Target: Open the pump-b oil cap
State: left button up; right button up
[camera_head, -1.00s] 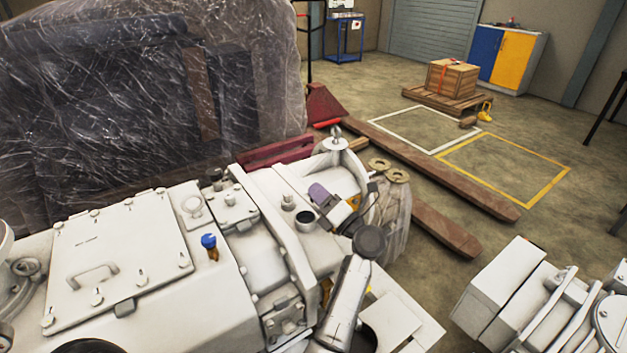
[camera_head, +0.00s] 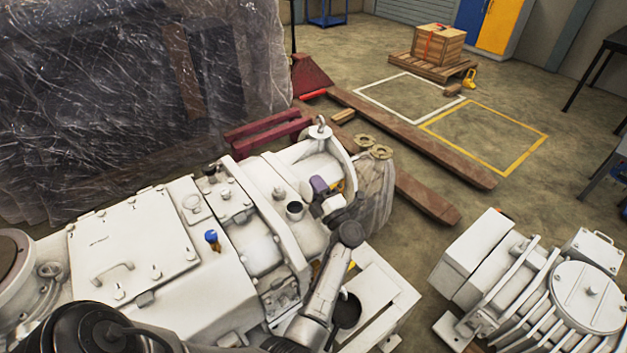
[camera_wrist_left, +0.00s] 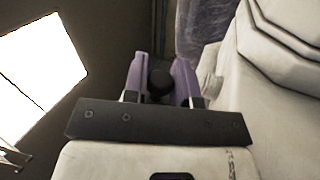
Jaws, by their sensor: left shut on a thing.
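The large white pump (camera_head: 170,290) fills the lower left of the head view. My left gripper (camera_head: 318,185), with purple fingers, is over its right end, beside a short round fitting (camera_head: 294,210) with a dark top. In the left wrist view my left gripper (camera_wrist_left: 160,80) is shut on a dark round cap (camera_wrist_left: 160,80) between its fingers. The fingers hide the cap in the head view. I cannot tell whether the cap touches the pump. A blue-topped fitting (camera_head: 212,238) stands on the pump's middle. My right gripper is not in view.
A second white machine (camera_head: 550,290) stands at the lower right. A plastic-wrapped load (camera_head: 140,100) stands behind the pump. Brown pallet-jack forks (camera_head: 420,145) lie on the floor beyond. A wooden crate (camera_head: 438,45) is farther back.

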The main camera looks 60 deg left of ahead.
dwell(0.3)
pick_arm(q)
jog(key=o, duration=0.9)
jog(key=shift+w, duration=0.1)
jog(key=shift+f, duration=0.1)
jog(key=v, duration=0.7)
jog(key=shift+d+f+p, duration=0.1)
jog(key=shift+d+p, duration=0.1)
jog(key=shift+p, duration=0.1)
